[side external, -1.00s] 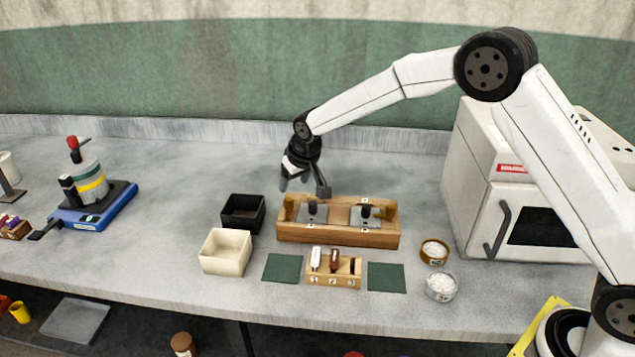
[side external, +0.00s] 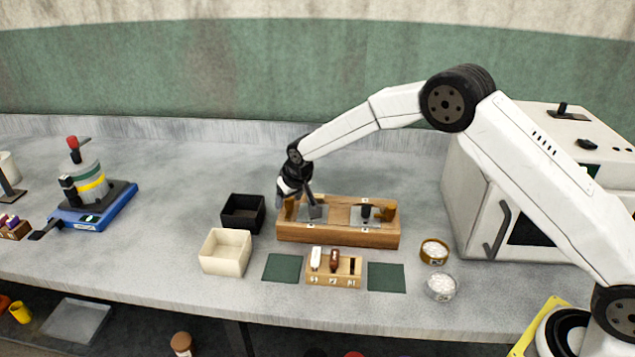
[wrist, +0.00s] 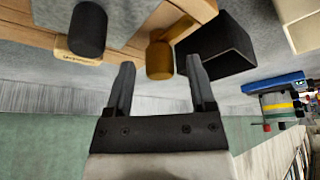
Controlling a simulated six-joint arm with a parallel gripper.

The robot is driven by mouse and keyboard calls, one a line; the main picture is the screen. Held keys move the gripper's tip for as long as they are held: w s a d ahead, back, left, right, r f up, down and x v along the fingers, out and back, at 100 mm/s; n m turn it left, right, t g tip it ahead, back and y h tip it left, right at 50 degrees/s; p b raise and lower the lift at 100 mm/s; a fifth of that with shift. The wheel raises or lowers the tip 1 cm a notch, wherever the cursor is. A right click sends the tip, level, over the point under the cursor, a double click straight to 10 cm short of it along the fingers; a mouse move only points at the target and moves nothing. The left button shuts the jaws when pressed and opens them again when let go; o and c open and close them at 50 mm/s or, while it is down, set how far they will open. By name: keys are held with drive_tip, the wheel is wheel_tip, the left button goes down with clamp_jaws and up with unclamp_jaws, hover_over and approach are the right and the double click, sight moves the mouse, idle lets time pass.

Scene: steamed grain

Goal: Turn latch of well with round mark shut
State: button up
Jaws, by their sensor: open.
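The wooden block (side external: 340,238) holds two wells side by side with grey lids. The right lid has a dark knob (side external: 365,211); a black knob (wrist: 88,28) also shows in the wrist view. My gripper (side external: 297,207) is low over the left end of the block and partly hides the left well. In the wrist view my gripper (wrist: 160,63) is open, with a brass-coloured cylindrical latch peg (wrist: 160,60) lined up between its fingertips. I cannot tell if they touch it. The small white tags are too small to read for a round mark.
A black bin (side external: 243,228) and a cream bin (side external: 226,265) stand left of the block. In front are a small rack (side external: 333,280), green mats (side external: 283,268) and two bowls of grain (side external: 434,262). A white oven (side external: 530,218) stands right.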

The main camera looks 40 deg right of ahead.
drive_tip(key=shift+w+f, duration=0.1)
drive_tip(key=shift+f, duration=0.1)
clamp_jaws()
